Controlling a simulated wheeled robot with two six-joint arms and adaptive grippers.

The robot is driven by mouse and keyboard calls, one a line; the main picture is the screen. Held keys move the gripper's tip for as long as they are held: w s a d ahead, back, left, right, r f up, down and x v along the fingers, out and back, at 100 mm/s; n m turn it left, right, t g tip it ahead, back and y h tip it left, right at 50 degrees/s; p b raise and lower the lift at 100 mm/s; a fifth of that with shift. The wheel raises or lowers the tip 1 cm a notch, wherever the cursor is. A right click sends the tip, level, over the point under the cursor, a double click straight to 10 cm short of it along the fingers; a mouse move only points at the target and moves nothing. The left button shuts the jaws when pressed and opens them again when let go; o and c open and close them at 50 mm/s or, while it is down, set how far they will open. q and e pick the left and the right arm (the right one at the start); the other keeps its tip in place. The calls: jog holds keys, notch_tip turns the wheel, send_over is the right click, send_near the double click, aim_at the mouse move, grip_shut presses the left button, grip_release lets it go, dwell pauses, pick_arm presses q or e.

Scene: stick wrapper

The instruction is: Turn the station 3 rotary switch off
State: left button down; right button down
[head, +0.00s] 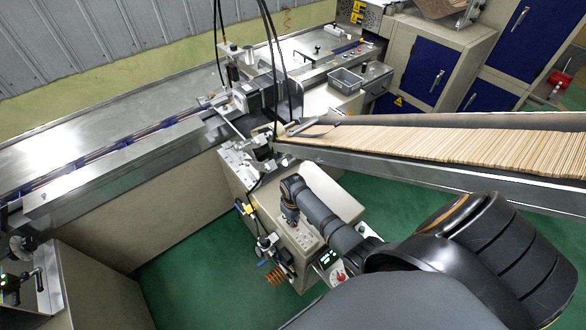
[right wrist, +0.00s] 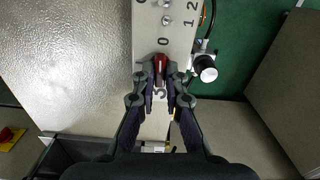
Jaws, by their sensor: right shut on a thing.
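The station 3 rotary switch (right wrist: 160,60) shows in the right wrist view as a red knob on a pale panel (right wrist: 146,35). A "0" is printed above it and a "3" below it. My right gripper (right wrist: 160,74) is shut on the red knob, with one finger on each side. The fingers hide part of the knob, so its exact angle is hard to read. In the head view my right gripper (head: 291,220) points down at the panel top (head: 308,238) of the machine, and the switch is hidden there. My left gripper is not in view.
Other metal switches (right wrist: 167,20) line the same panel, marked "1" and "2". A black-and-white knob fitting (right wrist: 205,68) sits beside the panel. In the head view, a chute of wooden sticks (head: 440,145) runs above my right arm. Green floor (head: 200,255) is clear at the left.

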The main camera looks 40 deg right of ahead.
dwell(0.5)
jog(key=c, duration=1.4)
grip_release()
notch_tip(320, 180, up, 12)
